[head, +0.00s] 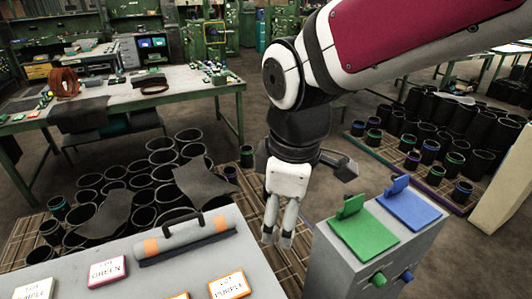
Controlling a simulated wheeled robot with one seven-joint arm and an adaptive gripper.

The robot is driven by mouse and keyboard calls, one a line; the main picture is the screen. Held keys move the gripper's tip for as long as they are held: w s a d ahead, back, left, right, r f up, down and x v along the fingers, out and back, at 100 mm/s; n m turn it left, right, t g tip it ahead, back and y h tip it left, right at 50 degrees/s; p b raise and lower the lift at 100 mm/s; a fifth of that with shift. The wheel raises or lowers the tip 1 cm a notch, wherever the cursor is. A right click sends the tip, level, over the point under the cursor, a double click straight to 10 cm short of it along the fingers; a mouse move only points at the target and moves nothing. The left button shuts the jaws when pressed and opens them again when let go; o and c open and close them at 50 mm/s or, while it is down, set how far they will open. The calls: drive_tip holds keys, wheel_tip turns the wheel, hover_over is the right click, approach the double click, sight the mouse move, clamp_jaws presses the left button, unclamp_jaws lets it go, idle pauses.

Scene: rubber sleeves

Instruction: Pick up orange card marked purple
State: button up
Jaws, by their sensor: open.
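An orange-bordered card marked PURPLE (230,286) lies on the grey table (70,262) at the bottom of the head view. Another orange-edged card (180,296) is beside it on the left, mostly cut off by the frame, its text hidden. A pink-bordered card marked GREEN (108,271) and a pale-edged card marked PURPLE (34,290) lie further left. My gripper (277,239) is open and empty, fingers pointing down. In the picture it is above and right of the orange PURPLE card, apart from it, beyond the table's right edge.
A grey roll with orange bands and a black handle (185,238) lies along the table's back edge. Right of my gripper stands a grey cabinet (335,268) with a green plate (365,232) and a blue plate (410,207). Black sleeves (160,185) stand behind.

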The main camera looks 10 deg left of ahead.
drive_tip(key=s+a+f+n+g+b, duration=0.1)
drive_tip(key=s+a+f+n+g, duration=0.1)
drive_tip(key=a+f+n, duration=0.85)
drive_tip(key=m, duration=0.2)
hover_over(226, 288)
drive_tip(key=shift+h, duration=0.3)
drive_tip(key=f, duration=0.6)
drive_tip(key=shift+s+a+f, duration=0.1)
drive_tip(key=shift+a+f, duration=0.05)
drive_tip(key=shift+a, duration=0.05)
drive_tip(key=shift+d+f+p, duration=0.2)
drive_tip(key=shift+f+p, duration=0.65)
drive_tip(key=shift+f, duration=2.3)
drive_tip(key=c, duration=1.2)
